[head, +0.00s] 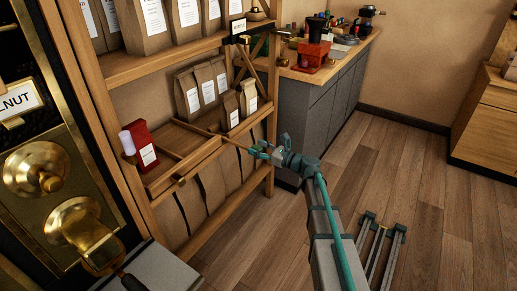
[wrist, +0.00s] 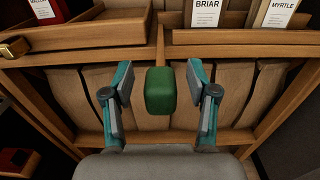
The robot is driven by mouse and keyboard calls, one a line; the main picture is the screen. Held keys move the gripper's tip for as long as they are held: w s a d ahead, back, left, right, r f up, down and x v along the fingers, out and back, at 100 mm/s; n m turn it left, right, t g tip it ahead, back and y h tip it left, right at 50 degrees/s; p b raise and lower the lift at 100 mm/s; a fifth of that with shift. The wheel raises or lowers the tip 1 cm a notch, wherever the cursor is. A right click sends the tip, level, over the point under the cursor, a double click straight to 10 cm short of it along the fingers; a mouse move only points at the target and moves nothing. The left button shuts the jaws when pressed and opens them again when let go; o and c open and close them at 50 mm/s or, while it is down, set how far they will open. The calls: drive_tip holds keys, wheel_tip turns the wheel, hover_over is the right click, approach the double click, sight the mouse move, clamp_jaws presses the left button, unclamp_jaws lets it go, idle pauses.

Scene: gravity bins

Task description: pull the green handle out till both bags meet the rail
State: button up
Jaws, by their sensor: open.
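The green handle (wrist: 160,91) is a block on the end of a thin wooden rod (wrist: 160,45) that runs back over the shelf's front rail (wrist: 220,41). My gripper (wrist: 160,90) is open, its fingers on either side of the handle with a gap at each side. In the head view my gripper (head: 259,151) is in front of the shelf, at the end of the rod (head: 208,133). The BRIAR bag (wrist: 209,19) and MYRTLE bag (wrist: 275,20) stand upright behind the rail, right of the rod. I cannot tell whether they touch it.
A red bag (head: 140,143) stands at the shelf's left end, beside a brass piece (wrist: 15,46). Taller bags (head: 201,87) stand farther back, and large bags (head: 213,178) fill the level below. A grey counter (head: 318,115) is to the right. Floor in front is partly open.

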drive_tip(key=v, duration=1.2)
idle(0.3)
